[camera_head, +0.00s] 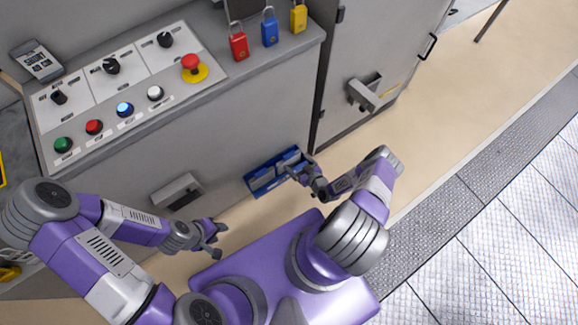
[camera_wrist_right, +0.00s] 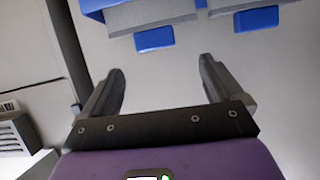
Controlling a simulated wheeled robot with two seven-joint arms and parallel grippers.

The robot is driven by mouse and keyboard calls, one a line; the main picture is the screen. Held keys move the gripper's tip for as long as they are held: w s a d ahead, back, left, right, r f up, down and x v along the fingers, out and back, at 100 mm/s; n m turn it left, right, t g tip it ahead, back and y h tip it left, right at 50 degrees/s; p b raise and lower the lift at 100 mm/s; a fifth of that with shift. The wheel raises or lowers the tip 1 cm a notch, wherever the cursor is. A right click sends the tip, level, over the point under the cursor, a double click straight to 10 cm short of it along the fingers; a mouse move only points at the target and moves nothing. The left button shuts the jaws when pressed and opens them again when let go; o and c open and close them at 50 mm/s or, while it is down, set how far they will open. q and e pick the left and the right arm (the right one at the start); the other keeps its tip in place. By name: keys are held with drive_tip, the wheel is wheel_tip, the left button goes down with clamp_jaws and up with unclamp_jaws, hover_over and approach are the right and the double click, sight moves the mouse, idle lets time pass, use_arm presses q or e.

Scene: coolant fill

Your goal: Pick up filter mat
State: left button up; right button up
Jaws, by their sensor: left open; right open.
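A blue rack (camera_head: 262,184) is on the front of the grey cabinet, low down, with grey and blue pieces in it. In the right wrist view, two grey pads with blue tabs show at the top edge, one left (camera_wrist_right: 150,14) and one right (camera_wrist_right: 256,18). They look like filter mats, cut off by the frame. My right gripper (camera_head: 298,172) is open and empty at the rack's right end. In its wrist view, the fingers (camera_wrist_right: 162,70) point toward the pads, apart from them. My left gripper (camera_head: 215,238) is open and empty, lower left of the rack.
A control panel (camera_head: 125,85) with knobs and buttons tops the cabinet, with red (camera_head: 239,47), blue (camera_head: 270,32) and yellow (camera_head: 298,18) padlocks beside it. A grey handle box (camera_head: 177,190) juts out left of the rack. A cabinet door with a latch (camera_head: 365,92) stands right.

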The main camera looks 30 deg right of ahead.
sight(290, 156)
drive_tip(key=b+x, duration=0.1)
drive_tip(key=x, duration=0.1)
drive_tip(key=b+x, duration=0.1)
drive_tip(key=x, duration=0.1)
drive_tip(key=f+b+x, duration=0.1)
drive_tip(key=x, duration=0.1)
drive_tip(key=shift+w+d+f, duration=0.1)
drive_tip(key=shift+d+f, duration=0.05)
drive_tip(key=shift+d, duration=0.15)
drive_tip(key=shift+w+f, duration=0.1)
drive_tip(key=shift+w, duration=0.3)
drive_tip(key=c, duration=1.4)
